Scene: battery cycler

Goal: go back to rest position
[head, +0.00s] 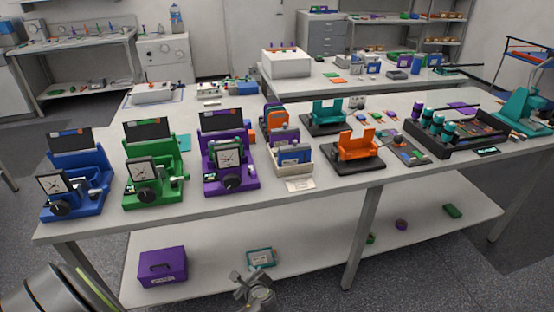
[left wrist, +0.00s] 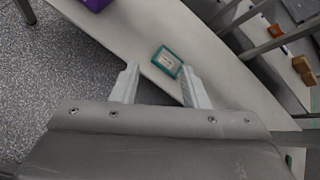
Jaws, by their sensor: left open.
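My left gripper (head: 252,283) is low at the bottom centre of the head view, in front of the bench's lower shelf. In the left wrist view its two pale fingers (left wrist: 158,80) stand apart with nothing held between them. A small teal-framed box (left wrist: 167,61) lies on the shelf beyond the fingertips. It also shows in the head view (head: 261,257), just above the gripper. My right gripper is not in view.
The bench top (head: 300,201) carries blue (head: 76,185), green (head: 152,170) and purple (head: 228,160) cycler-like devices and an orange fixture (head: 358,147). A purple box (head: 162,267) sits on the lower shelf (head: 310,245). A bench leg (head: 361,238) stands right of the gripper.

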